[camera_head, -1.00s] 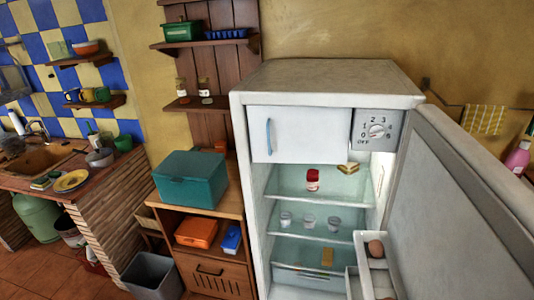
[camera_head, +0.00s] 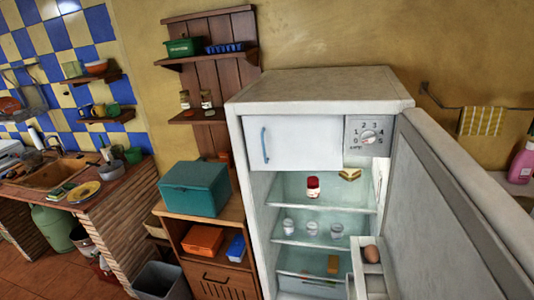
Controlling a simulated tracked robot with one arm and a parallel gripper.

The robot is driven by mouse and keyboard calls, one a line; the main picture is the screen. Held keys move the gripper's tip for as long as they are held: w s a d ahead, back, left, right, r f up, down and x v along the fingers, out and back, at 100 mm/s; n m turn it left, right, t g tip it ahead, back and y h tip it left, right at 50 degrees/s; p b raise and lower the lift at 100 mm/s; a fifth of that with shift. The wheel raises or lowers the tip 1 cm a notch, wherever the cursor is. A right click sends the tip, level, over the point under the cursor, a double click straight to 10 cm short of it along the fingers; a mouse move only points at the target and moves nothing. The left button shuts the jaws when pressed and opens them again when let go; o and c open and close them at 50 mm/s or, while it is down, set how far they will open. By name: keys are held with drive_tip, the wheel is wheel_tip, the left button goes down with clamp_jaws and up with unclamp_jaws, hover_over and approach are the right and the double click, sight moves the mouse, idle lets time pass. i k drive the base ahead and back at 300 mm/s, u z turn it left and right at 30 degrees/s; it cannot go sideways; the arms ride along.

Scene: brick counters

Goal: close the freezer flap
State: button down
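The freezer flap (camera_head: 304,143) is a white panel at the top left inside the fridge, with a blue vertical handle (camera_head: 265,145) on its left side. The flap looks flush with the compartment front, covering it. The fridge (camera_head: 320,88) stands right of centre, and its main door (camera_head: 455,200) is swung wide open to the right. A dial panel (camera_head: 368,135) sits right of the flap. My gripper does not show in the view.
Fridge shelves hold a red-lidded jar (camera_head: 313,187), a sandwich (camera_head: 349,174) and several small cups. A teal box (camera_head: 194,188) stands on a wooden cabinet to the left. A brick counter with a sink (camera_head: 60,173) is further left. A grey bin (camera_head: 162,281) stands on the floor.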

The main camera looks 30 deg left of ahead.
sight(275, 142)
drive_tip(key=z, duration=0.05)
drive_tip(key=i, duration=1)
drive_tip(key=u, duration=0.05)
